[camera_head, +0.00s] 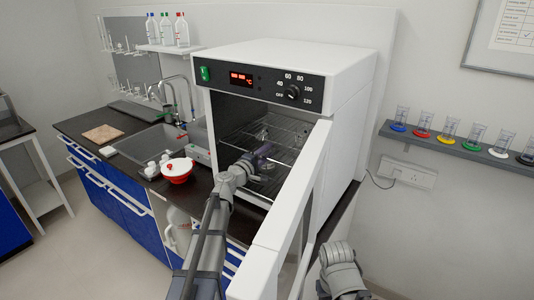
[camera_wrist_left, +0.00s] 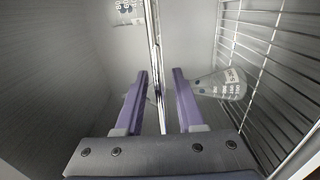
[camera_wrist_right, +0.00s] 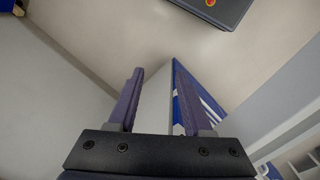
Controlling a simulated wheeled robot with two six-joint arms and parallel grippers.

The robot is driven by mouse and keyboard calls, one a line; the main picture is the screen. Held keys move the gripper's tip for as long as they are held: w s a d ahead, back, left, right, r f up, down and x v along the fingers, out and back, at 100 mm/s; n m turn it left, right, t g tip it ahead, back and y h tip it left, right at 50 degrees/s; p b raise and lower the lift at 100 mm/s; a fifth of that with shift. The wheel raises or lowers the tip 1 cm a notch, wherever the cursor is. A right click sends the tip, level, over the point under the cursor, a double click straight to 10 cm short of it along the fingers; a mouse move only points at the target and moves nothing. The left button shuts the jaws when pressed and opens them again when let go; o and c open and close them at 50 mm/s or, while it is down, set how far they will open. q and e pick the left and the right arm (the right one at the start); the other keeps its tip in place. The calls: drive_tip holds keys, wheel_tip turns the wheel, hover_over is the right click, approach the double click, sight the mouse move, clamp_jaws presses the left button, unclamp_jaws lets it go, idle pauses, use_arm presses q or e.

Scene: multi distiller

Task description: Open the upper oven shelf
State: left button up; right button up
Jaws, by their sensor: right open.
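The white oven (camera_head: 330,60) stands on the counter with its door (camera_head: 290,205) swung open. The upper wire shelf (camera_head: 275,133) is inside, carrying glassware. My left gripper (camera_head: 262,153) is inside the oven at the shelf's front. In the left wrist view the upper shelf (camera_wrist_left: 155,45) appears edge-on between my two open purple fingers, without clear contact. The lower shelf (camera_wrist_left: 240,50) holds a conical flask (camera_wrist_left: 225,85) beside the right finger. In the right wrist view my right gripper (camera_wrist_right: 156,66) is open and empty; in the head view only its arm shows, right of the door.
The open door stands between my two arms. A wall shelf (camera_head: 450,150) with several glasses is at right.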

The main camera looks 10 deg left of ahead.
use_arm(q)
clamp_jaws()
idle(1.4)
